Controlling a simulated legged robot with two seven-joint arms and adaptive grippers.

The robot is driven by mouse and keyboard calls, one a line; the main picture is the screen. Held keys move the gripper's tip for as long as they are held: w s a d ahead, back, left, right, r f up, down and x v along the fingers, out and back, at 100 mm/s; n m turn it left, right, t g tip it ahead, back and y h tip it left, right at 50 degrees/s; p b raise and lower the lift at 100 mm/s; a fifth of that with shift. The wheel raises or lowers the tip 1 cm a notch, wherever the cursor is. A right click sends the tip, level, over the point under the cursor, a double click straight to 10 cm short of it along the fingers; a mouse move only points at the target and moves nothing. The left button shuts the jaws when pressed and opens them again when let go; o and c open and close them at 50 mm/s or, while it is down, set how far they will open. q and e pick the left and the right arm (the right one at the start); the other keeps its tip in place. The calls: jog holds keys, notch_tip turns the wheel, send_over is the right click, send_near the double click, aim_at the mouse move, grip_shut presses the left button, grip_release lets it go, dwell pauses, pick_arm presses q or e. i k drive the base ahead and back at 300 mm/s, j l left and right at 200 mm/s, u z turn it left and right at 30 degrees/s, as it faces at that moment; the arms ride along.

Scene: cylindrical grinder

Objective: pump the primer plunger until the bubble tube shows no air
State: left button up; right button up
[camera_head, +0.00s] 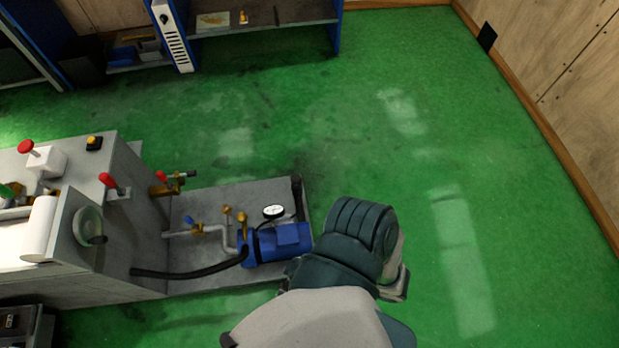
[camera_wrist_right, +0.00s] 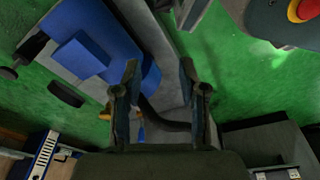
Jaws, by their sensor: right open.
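The blue pump motor (camera_head: 275,243) sits on a grey base plate beside the machine, with a round white gauge (camera_head: 274,211) above it. Small brass fittings (camera_head: 227,210) and a blue valve handle (camera_head: 189,221) are on the pipe to its left. I cannot tell which part is the primer plunger, and no bubble tube can be made out. My right gripper (camera_wrist_right: 160,65) is open with nothing between its fingers. In the right wrist view, the blue motor (camera_wrist_right: 95,45) is left of the fingers, and a black hose shows between them. My left gripper is not in view.
The grey machine (camera_head: 140,190) at the left carries red-knobbed levers, one with a red knob (camera_head: 105,180). A black hose (camera_head: 190,272) runs from it to the motor. A blue-framed shelf (camera_head: 338,30) stands at the back. Green floor at the right is clear.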

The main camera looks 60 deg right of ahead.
aim_at(296, 179)
jog(key=l+z, duration=0.1)
jog(key=z, duration=1.5)
